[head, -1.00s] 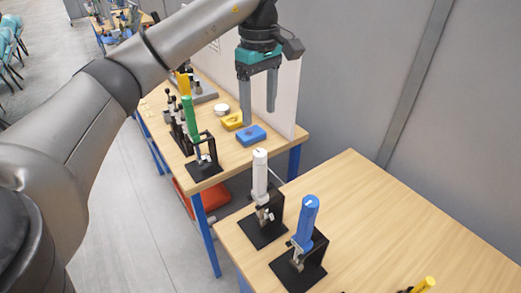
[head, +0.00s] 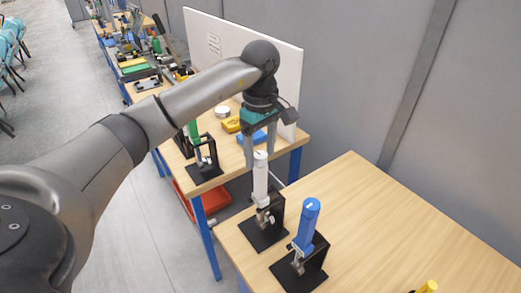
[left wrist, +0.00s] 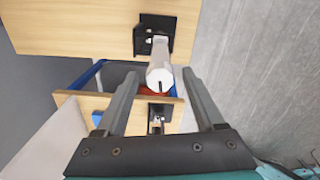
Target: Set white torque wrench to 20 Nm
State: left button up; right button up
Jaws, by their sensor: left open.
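The white torque wrench (head: 260,180) stands upright in a black stand (head: 263,235) on the near wooden table, its handle end up. My left gripper (head: 261,160) is open, pointing down at the top of the wrench. In the left wrist view the white wrench (left wrist: 160,74) shows end-on between the tips of the open fingers (left wrist: 158,82), with a gap on each side. A dark mark shows on its end cap. I cannot read any scale or setting. My right gripper is not in view.
A blue torque wrench (head: 305,225) stands in its own black stand close by on the near table (head: 400,230). A yellow-ended tool (head: 428,286) is at the lower edge. A green-handled tool (head: 194,135) stands on the farther table. The near table's right side is clear.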

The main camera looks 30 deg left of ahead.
pick_arm(q)
grip_shut()
dwell(0.5)
